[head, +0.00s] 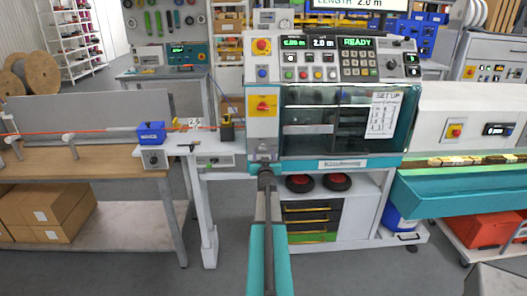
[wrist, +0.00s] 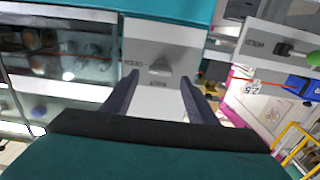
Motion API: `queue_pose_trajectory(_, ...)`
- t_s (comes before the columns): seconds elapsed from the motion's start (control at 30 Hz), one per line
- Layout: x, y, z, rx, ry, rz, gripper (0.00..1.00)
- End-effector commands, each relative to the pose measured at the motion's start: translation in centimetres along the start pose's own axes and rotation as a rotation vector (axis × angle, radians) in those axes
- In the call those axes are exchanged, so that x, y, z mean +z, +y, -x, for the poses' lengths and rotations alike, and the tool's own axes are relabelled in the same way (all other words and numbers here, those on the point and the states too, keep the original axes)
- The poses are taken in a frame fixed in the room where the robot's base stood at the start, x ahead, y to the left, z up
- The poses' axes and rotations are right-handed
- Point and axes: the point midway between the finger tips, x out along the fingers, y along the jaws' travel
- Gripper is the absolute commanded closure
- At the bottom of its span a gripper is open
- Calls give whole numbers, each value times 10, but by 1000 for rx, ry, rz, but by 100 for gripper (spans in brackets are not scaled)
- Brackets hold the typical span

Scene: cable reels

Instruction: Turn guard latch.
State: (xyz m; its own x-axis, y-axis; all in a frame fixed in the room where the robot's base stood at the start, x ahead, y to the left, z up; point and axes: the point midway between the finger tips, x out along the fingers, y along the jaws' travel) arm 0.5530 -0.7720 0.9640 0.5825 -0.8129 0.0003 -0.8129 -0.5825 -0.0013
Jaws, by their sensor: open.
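The guard latch (wrist: 160,68) is a small grey knob on a light grey panel with dark lettering, seen in the wrist view. My gripper (wrist: 159,80) is open, with one dark finger on each side of the latch in that view. I cannot tell whether the fingers touch it. In the head view my gripper (head: 265,168) is at the lower left of the teal and white machine (head: 375,163), in front of its narrow grey panel (head: 262,130). The latch is not clear there. The dark see-through guard (head: 305,110) appears shut, right of that panel.
A yellow and red switch (head: 263,105) and a red stop knob (head: 262,46) sit above on the same column. A bench with a blue block (head: 151,132) and a red cable (head: 95,128) stands left. A teal trough (head: 465,190) extends right.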

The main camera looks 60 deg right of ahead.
Motion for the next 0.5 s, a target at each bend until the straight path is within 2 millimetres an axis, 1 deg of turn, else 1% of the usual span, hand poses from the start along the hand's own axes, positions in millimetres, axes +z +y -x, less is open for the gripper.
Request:
queue_pose_trajectory(0.03, -1, 0, -6, 0, 0, 0, 47)
queue_pose_trajectory(0.2, 0, 0, -18, 0, 0, 1, 47)
queue_pose_trajectory(0.5, 0, 0, -29, 0, 0, 0, 47)
